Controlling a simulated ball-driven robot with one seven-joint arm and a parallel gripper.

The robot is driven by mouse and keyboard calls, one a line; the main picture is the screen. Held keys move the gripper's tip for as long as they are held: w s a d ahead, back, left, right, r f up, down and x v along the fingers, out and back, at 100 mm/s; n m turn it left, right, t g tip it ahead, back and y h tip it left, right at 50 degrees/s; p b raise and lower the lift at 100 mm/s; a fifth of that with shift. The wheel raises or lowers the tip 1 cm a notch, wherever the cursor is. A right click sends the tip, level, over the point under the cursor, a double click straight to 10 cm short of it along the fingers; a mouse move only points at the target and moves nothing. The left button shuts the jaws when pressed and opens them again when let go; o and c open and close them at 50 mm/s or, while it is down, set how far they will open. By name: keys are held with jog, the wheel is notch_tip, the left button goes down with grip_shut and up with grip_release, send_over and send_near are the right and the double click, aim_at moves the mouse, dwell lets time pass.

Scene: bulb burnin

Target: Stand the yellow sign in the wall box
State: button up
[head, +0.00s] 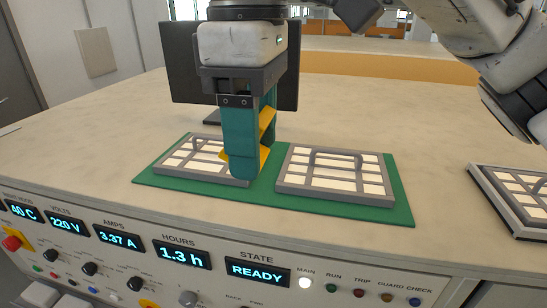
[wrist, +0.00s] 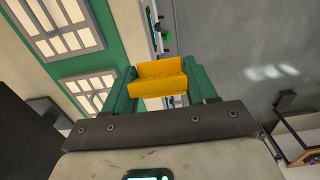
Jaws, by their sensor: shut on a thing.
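The yellow sign (wrist: 158,77) is a small folded yellow piece between my gripper's two teal fingers in the wrist view. My gripper (head: 246,165) is shut on it. In the head view the yellow sign (head: 266,138) shows only in part behind and beside the near finger. The gripper points down over the green mat (head: 272,203), between two grey-framed panels. I cannot tell whether the sign touches the mat. No wall box can be clearly made out; a pale flat box (head: 96,51) is on the wall at the upper left, and I cannot tell whether it is that one.
The left panel (head: 188,162) and right panel (head: 336,182) have grey handles and lie on the mat. Another framed panel (head: 515,198) lies at the right edge. A dark monitor (head: 186,75) stands behind my gripper. A control console (head: 215,262) runs along the front. The far bench top is clear.

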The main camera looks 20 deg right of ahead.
jog(key=w+d+f+p, duration=0.1)
jog(key=w+d+f, duration=0.3)
jog(key=w, duration=0.4)
send_over(264, 184)
jog(key=f, duration=0.3)
jog(key=s+f, duration=0.1)
jog(key=shift+a+f, duration=0.25)
jog(key=shift+w+d+f+p, duration=0.1)
jog(key=shift+w+f+p, duration=0.2)
jog(key=shift+f, duration=0.05)
jog(key=shift+w+f, duration=0.2)
jog(key=shift+f, duration=1.65)
jog(key=o, duration=1.1)
jog(key=shift+d, duration=0.1)
